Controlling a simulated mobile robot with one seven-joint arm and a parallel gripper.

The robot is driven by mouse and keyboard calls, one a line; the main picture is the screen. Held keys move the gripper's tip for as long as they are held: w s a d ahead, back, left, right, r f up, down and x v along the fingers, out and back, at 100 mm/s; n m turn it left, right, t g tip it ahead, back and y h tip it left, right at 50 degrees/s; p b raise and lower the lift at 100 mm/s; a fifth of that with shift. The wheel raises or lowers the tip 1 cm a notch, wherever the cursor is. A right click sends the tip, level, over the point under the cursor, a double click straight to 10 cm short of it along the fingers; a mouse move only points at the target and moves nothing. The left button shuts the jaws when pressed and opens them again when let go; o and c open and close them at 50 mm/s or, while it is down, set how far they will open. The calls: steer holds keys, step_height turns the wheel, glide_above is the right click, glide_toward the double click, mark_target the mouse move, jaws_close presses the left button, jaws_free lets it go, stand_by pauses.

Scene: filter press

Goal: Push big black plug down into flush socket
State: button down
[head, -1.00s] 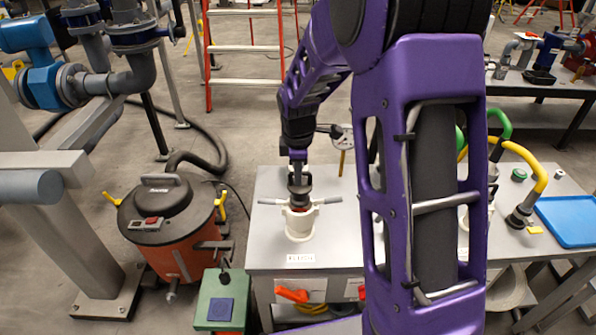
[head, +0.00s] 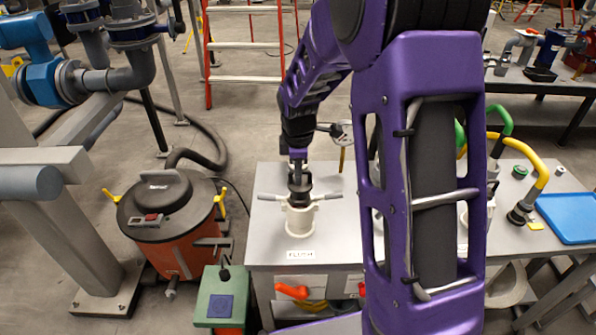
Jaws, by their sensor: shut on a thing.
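The flush socket (head: 300,218) is a cream-coloured cup with two grey side handles, standing on the grey bench above a label reading FLUSH. My gripper (head: 299,178) is directly above it, pointing down. It is shut on the big black plug (head: 300,190), which is upright at the socket's mouth. The plug's lower end is hidden by the socket rim and the handles, so I cannot tell how deep it sits.
The grey bench top (head: 268,238) is clear around the socket. A yellow-handled black plug (head: 520,213) and a blue tray (head: 570,217) are at the right. An orange vacuum drum (head: 180,240) and a green box (head: 222,297) stand at the left. An orange handle (head: 292,291) is on the bench front.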

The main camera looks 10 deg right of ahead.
steer(key=shift+f+b, duration=0.8)
steer(key=shift+f, duration=0.45)
steer(key=c, duration=0.8)
jaws_free()
steer(key=shift+r, duration=0.1)
